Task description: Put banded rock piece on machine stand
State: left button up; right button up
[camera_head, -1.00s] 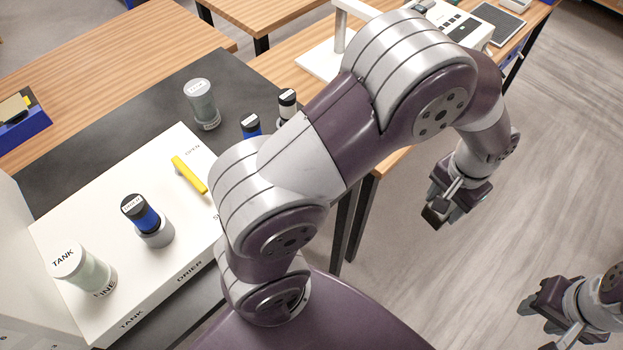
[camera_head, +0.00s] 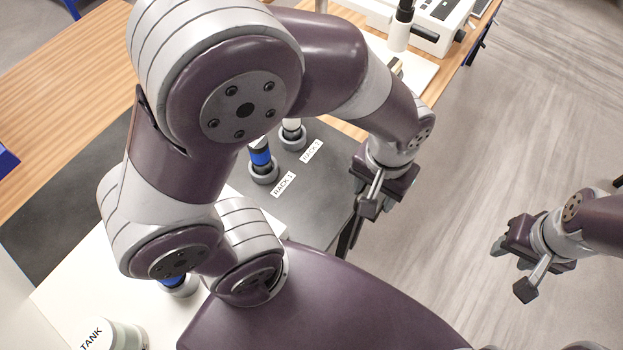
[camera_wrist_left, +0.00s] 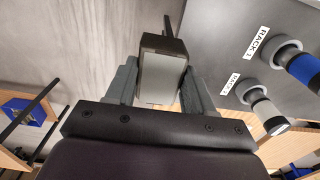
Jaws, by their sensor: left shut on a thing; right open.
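My left gripper (camera_head: 383,182) is beyond the right edge of the dark bench top in the head view, and its fingertips are mostly hidden there. In the left wrist view my left gripper (camera_wrist_left: 160,95) is shut on a dark block with a pale grey face (camera_wrist_left: 160,76); no bands can be made out on it. My right gripper (camera_head: 511,254) is open and empty over the floor at the right. A white machine base (camera_head: 421,72) at the top of the head view may be the machine stand; my left arm partly hides it.
Blue (camera_head: 262,162) and white (camera_head: 291,132) capped bottles stand in rack rings on the dark bench (camera_head: 315,185). They also show in the left wrist view (camera_wrist_left: 304,69). A white drier box (camera_head: 60,285) with a tank jar (camera_head: 118,337) is lower left. Open floor lies right.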

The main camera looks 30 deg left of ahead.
pick_arm(q)
jog(key=w+a+f+p, duration=0.1)
jog(key=a+f, duration=0.1)
jog(key=a, duration=0.1)
jog(key=w+a+f, duration=0.2)
jog(key=a, duration=0.2)
jog(key=w+a+f+p, duration=0.1)
jog(key=a+f, duration=0.1)
jog(key=a, duration=0.1)
jog(key=shift+w+a+f+p, duration=0.15)
jog(key=shift+w+f+p, duration=0.05)
jog(key=shift+f+p, duration=0.15)
jog(key=f, duration=0.3)
jog(key=shift+s+d+f+p, duration=0.15)
jog(key=shift+d+f+p, duration=0.1)
jog(key=shift+f+p, duration=0.15)
jog(key=shift+a+f, duration=0.15)
pick_arm(e)
notch_tip(320, 180, up, 4)
jog(key=shift+d+f, duration=0.15)
jog(key=shift+f, duration=0.05)
pick_arm(q)
jog(key=shift+f, duration=0.1)
jog(key=o, duration=1.1)
jog(key=shift+o, duration=0.9)
pick_arm(e)
jog(key=shift+f, duration=0.1)
